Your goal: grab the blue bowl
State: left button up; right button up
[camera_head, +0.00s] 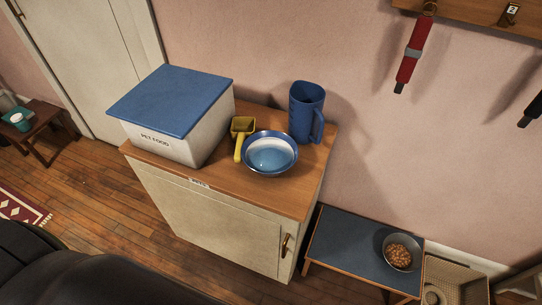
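The blue bowl (269,153) sits on the wooden top of a small cabinet (233,187), near its front right part. It is blue outside with a paler, shiny inside. A yellow scoop (239,138) stands close to its left side, and a tall blue pitcher (306,112) stands just behind it to the right. Neither of my grippers is in view.
A white pet food box (159,146) with a blue lid fills the cabinet's left side. A low bench (342,255) at right holds a bowl of brown kibble (399,252). A red leash-like item (412,55) hangs on the wall rack. Wooden floor (110,215) lies open at left.

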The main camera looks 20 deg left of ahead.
aim_at(269, 154)
jog(key=l+u, duration=0.15)
jog(key=u, duration=0.3)
jog(key=l+u, duration=0.2)
jog(key=u, duration=0.3)
